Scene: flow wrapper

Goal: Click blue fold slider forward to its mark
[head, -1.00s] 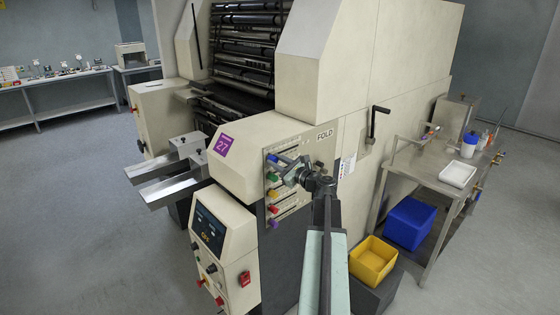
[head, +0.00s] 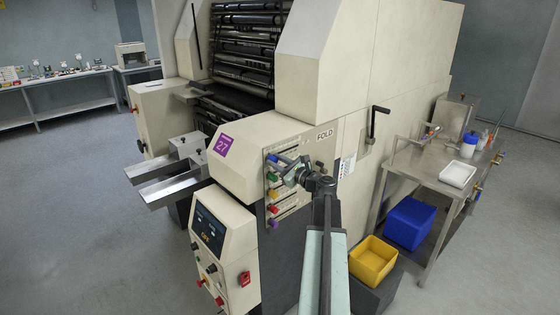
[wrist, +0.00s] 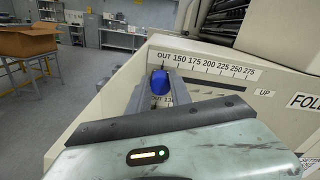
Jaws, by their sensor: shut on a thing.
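The blue fold slider (wrist: 159,82) sits on the machine's fold panel. In the wrist view its knob is between my gripper's jaws (wrist: 160,92), and my gripper is shut on it. The knob is near the OUT and 150 end of a printed scale (wrist: 210,67) that runs up to 275. In the head view the blue slider (head: 272,157) is the top one of a column of coloured knobs, and my gripper (head: 281,163) reaches it from the right. The slider's exact pointer position is hidden by the jaws.
A crank handle (head: 375,122) sticks out of the machine to the right. A steel table (head: 425,172) and a yellow bin (head: 372,258) stand right of my arm.

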